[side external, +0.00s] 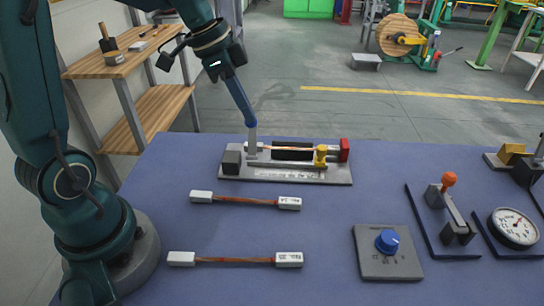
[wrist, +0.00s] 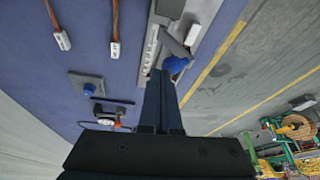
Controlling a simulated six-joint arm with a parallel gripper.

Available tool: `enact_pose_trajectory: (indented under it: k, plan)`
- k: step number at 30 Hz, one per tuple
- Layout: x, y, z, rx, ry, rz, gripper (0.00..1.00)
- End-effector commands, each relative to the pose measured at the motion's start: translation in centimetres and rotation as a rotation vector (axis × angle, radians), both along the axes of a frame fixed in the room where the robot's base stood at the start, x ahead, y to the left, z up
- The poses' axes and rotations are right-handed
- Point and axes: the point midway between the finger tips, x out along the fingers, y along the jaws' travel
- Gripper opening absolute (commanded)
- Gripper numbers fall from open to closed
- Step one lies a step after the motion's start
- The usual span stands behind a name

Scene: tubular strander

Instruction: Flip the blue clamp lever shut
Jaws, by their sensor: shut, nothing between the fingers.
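The blue clamp lever is a grey arm (side external: 252,139) with a blue knob on top, standing about upright at the left part of a grey fixture (side external: 335,179). In the wrist view its blue knob (wrist: 176,64) sits just beyond and beside my fingertips, with the grey arm (wrist: 175,46) leaning away behind it. My gripper (side external: 247,116) is shut and empty, its long dark fingers coming down to the knob; it also shows in the wrist view (wrist: 160,73). Whether the fingers touch the knob I cannot tell. A copper-coloured strand lies along the fixture.
The fixture also carries a yellow knob (side external: 320,154) and a red block (side external: 344,148). Two cables with white ends (side external: 235,199) (side external: 235,261) lie in front. A blue dial (side external: 387,240), an orange-knobbed lever (side external: 449,180) and a gauge (side external: 514,228) are at right.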

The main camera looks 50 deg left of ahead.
Motion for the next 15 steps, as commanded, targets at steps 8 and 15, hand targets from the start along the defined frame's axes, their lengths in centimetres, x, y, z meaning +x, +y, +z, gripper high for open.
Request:
enact_pose_trajectory:
  k: [8, 15]
  plan:
    - [1.8, 1.8, -0.4, -0.138, 0.140, 0.001, 0.00]
    - [3.0, 3.0, -0.8, -0.217, 0.218, 0.001, 0.00]
